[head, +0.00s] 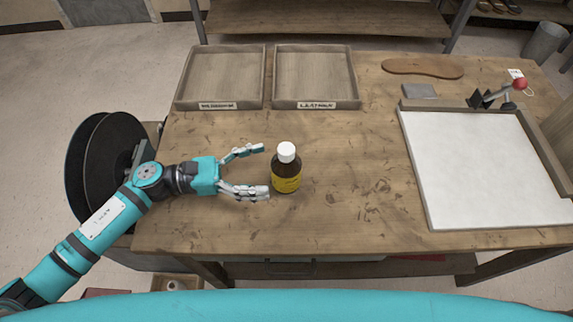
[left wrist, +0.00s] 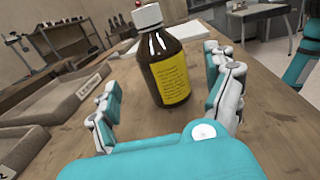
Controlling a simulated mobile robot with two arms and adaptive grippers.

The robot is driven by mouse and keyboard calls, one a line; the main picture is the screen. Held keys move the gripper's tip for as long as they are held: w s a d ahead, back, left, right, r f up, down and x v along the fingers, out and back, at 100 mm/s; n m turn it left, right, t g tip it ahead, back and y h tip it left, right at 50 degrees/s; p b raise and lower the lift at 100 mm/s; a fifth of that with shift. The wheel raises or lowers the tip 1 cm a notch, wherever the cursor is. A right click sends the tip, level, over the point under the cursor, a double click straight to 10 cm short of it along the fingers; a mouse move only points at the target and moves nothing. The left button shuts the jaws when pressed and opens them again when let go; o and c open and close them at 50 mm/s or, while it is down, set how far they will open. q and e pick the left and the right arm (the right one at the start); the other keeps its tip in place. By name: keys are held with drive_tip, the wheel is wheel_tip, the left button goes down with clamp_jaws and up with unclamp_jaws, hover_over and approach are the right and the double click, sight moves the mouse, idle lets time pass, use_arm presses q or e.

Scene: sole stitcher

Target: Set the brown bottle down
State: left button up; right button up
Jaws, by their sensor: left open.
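The brown bottle (head: 286,170) has a white cap and a yellow label. It stands upright on the wooden table (head: 330,225), left of the table's middle. It also shows in the left wrist view (left wrist: 165,60), just ahead of the fingers. My left gripper (head: 266,170) is open, with its fingers spread at the bottle's left side. The bottle is not clasped; whether a fingertip touches it I cannot tell. My right gripper does not show in the head view.
Two shallow wooden trays with labels (head: 218,104) (head: 316,104) lie at the back left. A white board (head: 480,165) with a red-knobbed clamp (head: 519,84) is at the right. A brown sole (head: 422,67) and a grey block (head: 420,91) lie behind. The table between bottle and board is clear.

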sight(286, 168)
use_arm(q)
drive_tip(key=shift+w+d, duration=0.15)
drive_tip(key=shift+d, duration=0.45)
drive_tip(key=d+p, duration=0.1)
drive_tip(key=d, duration=0.1)
drive_tip(key=d+p, duration=0.1)
drive_tip(key=d, duration=0.1)
drive_tip(key=shift+w+d+f, duration=0.15)
drive_tip(key=shift+d, duration=0.1)
drive_tip(key=shift+d+f, duration=0.1)
drive_tip(key=shift+d, duration=0.15)
drive_tip(key=shift+a, duration=0.1)
drive_tip(key=shift+c, duration=0.4)
drive_tip(key=c, duration=1.3)
drive_tip(key=shift+c, duration=0.6)
